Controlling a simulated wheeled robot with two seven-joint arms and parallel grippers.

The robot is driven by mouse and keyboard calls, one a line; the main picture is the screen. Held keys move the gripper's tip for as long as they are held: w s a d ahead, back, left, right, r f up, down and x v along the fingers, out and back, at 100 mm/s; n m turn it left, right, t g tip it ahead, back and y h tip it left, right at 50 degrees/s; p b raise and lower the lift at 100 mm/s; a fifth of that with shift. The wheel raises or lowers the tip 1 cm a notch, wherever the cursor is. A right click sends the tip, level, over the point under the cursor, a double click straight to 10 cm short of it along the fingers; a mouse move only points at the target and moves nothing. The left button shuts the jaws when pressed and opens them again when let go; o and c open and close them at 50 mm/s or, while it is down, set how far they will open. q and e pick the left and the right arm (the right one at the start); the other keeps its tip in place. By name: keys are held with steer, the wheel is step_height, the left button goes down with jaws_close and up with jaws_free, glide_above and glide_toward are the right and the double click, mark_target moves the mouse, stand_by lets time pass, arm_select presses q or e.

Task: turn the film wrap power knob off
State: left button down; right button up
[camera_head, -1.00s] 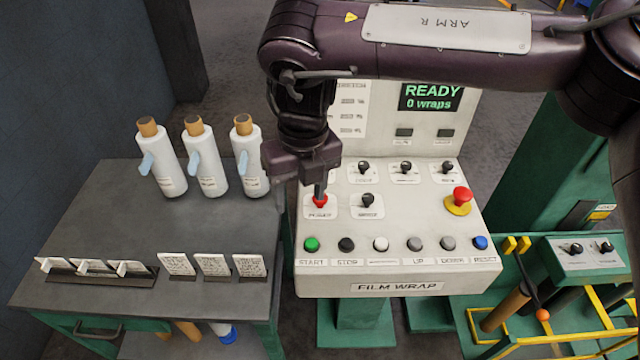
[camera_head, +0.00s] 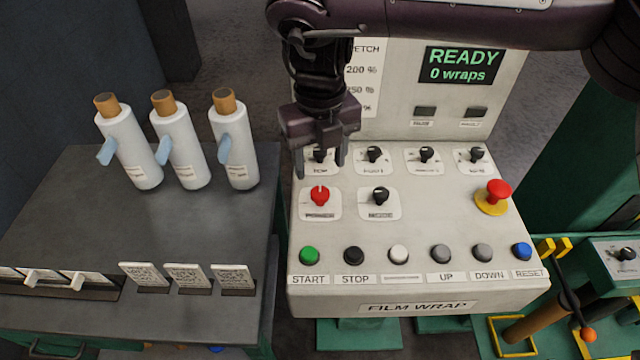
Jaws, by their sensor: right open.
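The red power knob (camera_head: 320,197) sits above the POWER label at the left of the FILM WRAP panel (camera_head: 450,215). Its pale pointer mark looks to point roughly straight up, toward the back of the panel. My right gripper (camera_head: 320,168) is open and empty. In the picture its fingers hang just above and behind the knob, apart from it, in front of a black knob in the back row. The display (camera_head: 460,65) reads READY, 0 wraps. My left gripper is out of view.
The black MODE knob (camera_head: 380,197) is just right of the power knob. A row of buttons with the green START button (camera_head: 309,256) runs along the front. A red emergency stop (camera_head: 497,191) is at right.

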mark_target(320, 192)
steer(key=f, duration=0.3)
steer(key=f+p, duration=0.1)
steer(key=f, duration=0.2)
steer(key=shift+s+f, duration=0.2)
steer(key=shift+f, duration=0.1)
steer(key=shift+s, duration=0.1)
steer(key=c, duration=1)
steer(key=shift+o, duration=0.2)
